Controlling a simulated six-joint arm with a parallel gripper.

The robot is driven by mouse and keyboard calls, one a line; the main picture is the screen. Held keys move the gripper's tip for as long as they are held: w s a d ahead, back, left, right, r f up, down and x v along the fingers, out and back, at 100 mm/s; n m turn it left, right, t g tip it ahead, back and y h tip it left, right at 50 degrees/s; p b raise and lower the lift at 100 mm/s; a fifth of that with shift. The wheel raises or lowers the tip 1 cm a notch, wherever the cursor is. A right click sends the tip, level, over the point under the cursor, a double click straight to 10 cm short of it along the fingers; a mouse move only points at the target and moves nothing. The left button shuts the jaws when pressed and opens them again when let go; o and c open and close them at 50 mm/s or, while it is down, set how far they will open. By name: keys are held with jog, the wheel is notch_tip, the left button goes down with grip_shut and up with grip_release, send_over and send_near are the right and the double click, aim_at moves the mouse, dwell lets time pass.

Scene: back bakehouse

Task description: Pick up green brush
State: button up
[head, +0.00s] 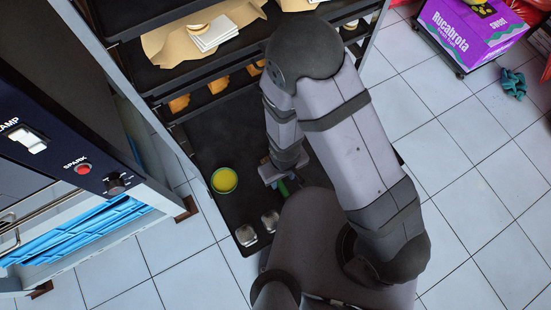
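The green brush (283,188) shows only as a short green piece on or just above the dark tray (210,150). My arm and gripper cover the rest of it. My gripper (276,180) is over the tray, right at the green piece. I cannot tell whether its fingers are open or shut, or whether they touch the brush.
A green-rimmed bowl with yellow contents (224,180) stands on the tray, left of my gripper. Two small clear-looking containers (246,235) are at the tray's near end. Rack shelves with baked pieces (219,85) are above and behind. A dark panelled appliance (70,150) stands left.

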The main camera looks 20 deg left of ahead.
aim_at(282, 186)
jog(key=shift+s+f, duration=0.15)
jog(key=shift+f, duration=3.35)
grip_shut()
